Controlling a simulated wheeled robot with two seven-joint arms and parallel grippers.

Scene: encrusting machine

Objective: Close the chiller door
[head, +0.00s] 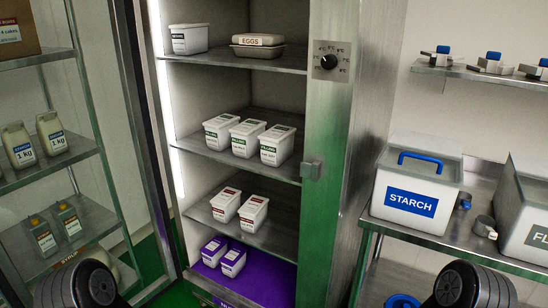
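The chiller (330,150) stands in the middle of the head view with its inside exposed. Its door (150,160) appears as a tall dark-edged frame swung open at the left of the opening. A small grey latch block (312,170) sits on the right front post, below a temperature dial (328,62). White tubs (248,137) stand on the chiller shelves, with purple-labelled tubs (223,256) at the bottom. Neither of my grippers shows; only dark rounded parts, probably of my arms, show at the bottom left and bottom right corners.
A metal rack (60,160) with bags and cartons stands at the left, close to the door. At the right, a metal table (430,235) holds a starch bin (412,190) and another white bin (525,215). Green floor (150,265) shows below the door.

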